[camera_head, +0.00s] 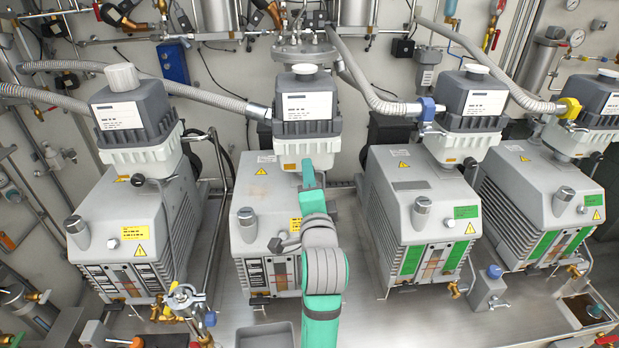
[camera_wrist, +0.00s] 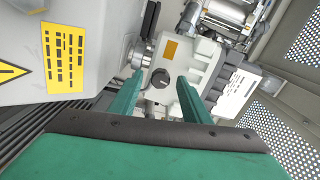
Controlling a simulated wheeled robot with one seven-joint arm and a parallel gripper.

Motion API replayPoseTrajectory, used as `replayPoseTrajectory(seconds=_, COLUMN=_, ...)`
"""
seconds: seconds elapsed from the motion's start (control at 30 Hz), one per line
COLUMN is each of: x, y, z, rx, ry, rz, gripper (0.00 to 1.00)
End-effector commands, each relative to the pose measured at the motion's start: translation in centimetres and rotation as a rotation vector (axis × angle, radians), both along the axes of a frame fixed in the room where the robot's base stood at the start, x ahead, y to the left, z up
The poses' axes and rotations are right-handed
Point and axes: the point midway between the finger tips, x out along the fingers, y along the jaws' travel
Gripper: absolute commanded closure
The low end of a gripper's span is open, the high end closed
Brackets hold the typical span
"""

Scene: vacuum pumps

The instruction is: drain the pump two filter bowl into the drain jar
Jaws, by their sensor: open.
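The second pump from the left (camera_head: 262,190) is a grey box with a yellow label. Behind its top stands a filter unit with a dark grey head (camera_head: 306,105) and a pale lower bowl (camera_head: 292,150). My green gripper (camera_head: 308,170) reaches over this pump to the bowl and hides part of it. In the wrist view, my gripper (camera_wrist: 160,77) is open and empty. A round black knob (camera_wrist: 160,78) on the pale bowl body (camera_wrist: 198,62) lies between and just beyond the fingertips; contact cannot be told. I cannot make out the drain jar for sure.
Similar pumps stand left (camera_head: 120,220) and right (camera_head: 430,210), close on both sides. A ribbed hose (camera_head: 215,97) joins the filter head from the left. A grey tray (camera_head: 264,336) and a metal fitting (camera_head: 187,302) are at the front. Bare metal bench (camera_head: 400,318) shows front right.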

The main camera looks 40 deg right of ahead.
Motion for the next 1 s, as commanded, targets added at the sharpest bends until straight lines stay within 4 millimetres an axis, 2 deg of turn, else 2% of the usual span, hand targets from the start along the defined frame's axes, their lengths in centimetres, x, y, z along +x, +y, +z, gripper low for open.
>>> replayPoseTrajectory(seconds=0.33, x=-1.0, y=0.6, z=0.1, rx=-0.001, ry=-0.001, rz=0.000, gripper=0.57)
replayPoseTrajectory(seconds=0.7, x=-1.2, y=0.7, z=0.1, rx=-0.001, ry=-0.002, rz=0.000, gripper=0.57)
replayPoseTrajectory(seconds=1.0, x=-3.2, y=2.0, z=0.1, rx=-0.001, ry=-0.002, rz=0.000, gripper=0.57)
